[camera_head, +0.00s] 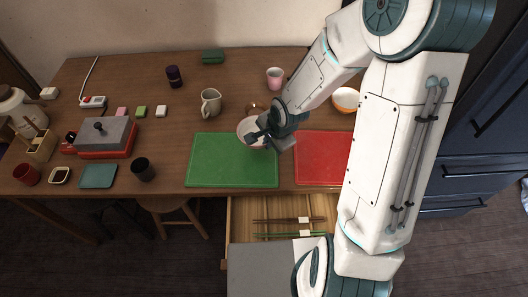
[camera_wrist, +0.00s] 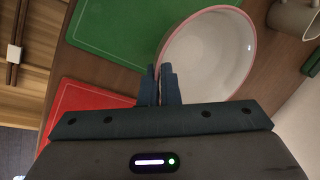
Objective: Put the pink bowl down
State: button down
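The pink bowl (camera_wrist: 214,48) has a white inside and a pink rim. In the head view the bowl (camera_head: 246,127) is at the back right of the green board, upright or nearly so, partly hidden by my gripper. My gripper (camera_wrist: 160,86) has its two fingers close together, one on each side of the bowl's near rim, pinching it. In the head view my gripper (camera_head: 262,137) comes in from the right. I cannot tell whether the bowl's base touches the surface below.
The green board (camera_head: 230,172) and red board (camera_head: 322,160) lie along the table's front edge. A jug (camera_head: 210,102), a pink cup (camera_head: 275,77) and an orange bowl (camera_head: 346,98) stand behind. An open drawer (camera_head: 280,215) juts out below. The wood between jug and dark jar (camera_head: 174,76) is clear.

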jog(key=shift+w+a+f, duration=0.45)
jog(key=shift+a+f, duration=0.1)
jog(key=shift+a, duration=0.15)
jog(key=shift+f+b, duration=0.65)
jog(key=shift+f, duration=1.3)
jog(key=shift+f, duration=0.1)
jog(key=c, duration=1.6)
grip_release()
jog(key=shift+c, duration=0.2)
